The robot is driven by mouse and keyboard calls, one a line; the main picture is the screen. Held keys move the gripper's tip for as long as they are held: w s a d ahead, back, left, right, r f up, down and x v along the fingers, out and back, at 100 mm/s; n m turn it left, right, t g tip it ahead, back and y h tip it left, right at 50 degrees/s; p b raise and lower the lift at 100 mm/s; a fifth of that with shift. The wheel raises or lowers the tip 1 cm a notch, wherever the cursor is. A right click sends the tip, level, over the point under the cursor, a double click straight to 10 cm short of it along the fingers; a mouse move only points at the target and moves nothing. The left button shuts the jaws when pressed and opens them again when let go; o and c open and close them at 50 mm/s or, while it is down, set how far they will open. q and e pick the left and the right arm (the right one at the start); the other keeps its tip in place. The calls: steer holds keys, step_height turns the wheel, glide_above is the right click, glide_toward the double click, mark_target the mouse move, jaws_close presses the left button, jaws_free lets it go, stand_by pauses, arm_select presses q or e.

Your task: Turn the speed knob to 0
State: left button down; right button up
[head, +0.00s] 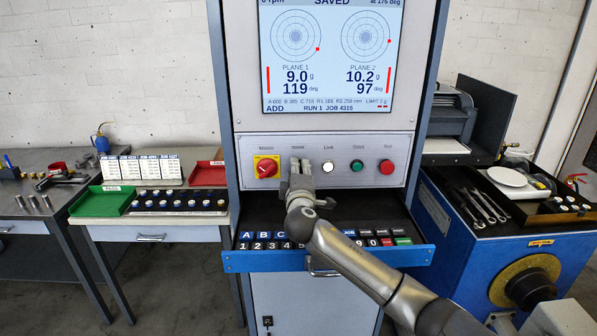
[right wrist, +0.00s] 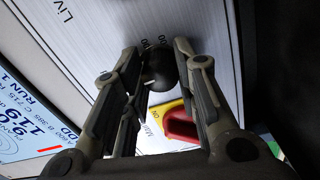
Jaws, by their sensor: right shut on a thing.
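The speed knob (right wrist: 160,70) is a small black round knob on the light grey control panel (head: 222,151). In the right wrist view it sits between the fingers of my right gripper (right wrist: 155,85), with a white mark and scale print by it. In the head view my right gripper (head: 300,168) reaches up to the panel between the red mains switch (head: 266,168) and the white live lamp (head: 328,166), hiding the knob. The gripper is shut on the knob. I cannot read the knob's setting. My left gripper is not in view.
A green start button (head: 357,166) and red stop button (head: 387,167) are right of the lamp. The screen (head: 331,60) above reads "SAVED", with an rpm line cut off at the top.

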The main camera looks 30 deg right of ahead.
steer(key=shift+f, duration=0.1)
steer(key=o, duration=1)
steer(key=shift+o, duration=0.2)
steer(key=v, duration=1.2)
steer(key=shift+s, duration=0.15)
